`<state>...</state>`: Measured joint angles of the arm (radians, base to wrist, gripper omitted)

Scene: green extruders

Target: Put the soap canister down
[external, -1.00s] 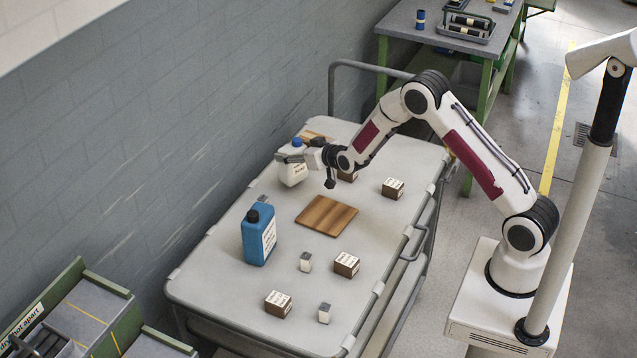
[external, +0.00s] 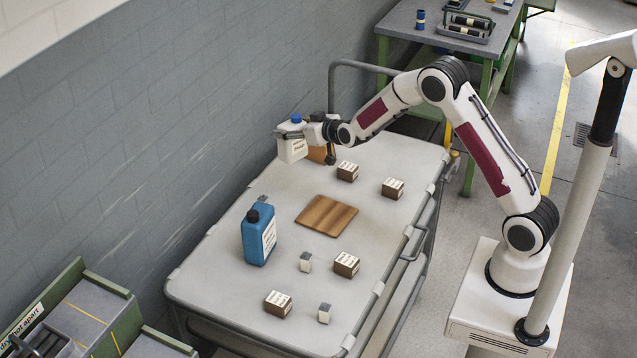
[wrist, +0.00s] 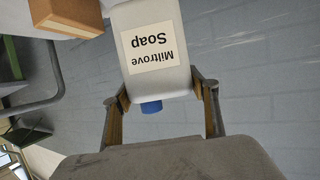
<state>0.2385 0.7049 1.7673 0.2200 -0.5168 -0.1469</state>
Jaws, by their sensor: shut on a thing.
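The soap canister (external: 292,147) is white with a blue cap and a label. In the external view it is upright at the far left part of the cart top, and it appears to be held above the surface. My gripper (external: 297,133) is shut on it near its top. In the wrist view the canister (wrist: 152,45) appears upside down, its label reading "Miltrove Soap". The gripper's fingers (wrist: 165,105) are on either side of its cap end.
A blue bottle (external: 258,237) stands on the grey cart (external: 225,290). A wooden board (external: 326,215) lies mid-cart. Several small brown boxes (external: 346,264) and grey-white blocks (external: 305,262) are spread around. A wall runs along the left.

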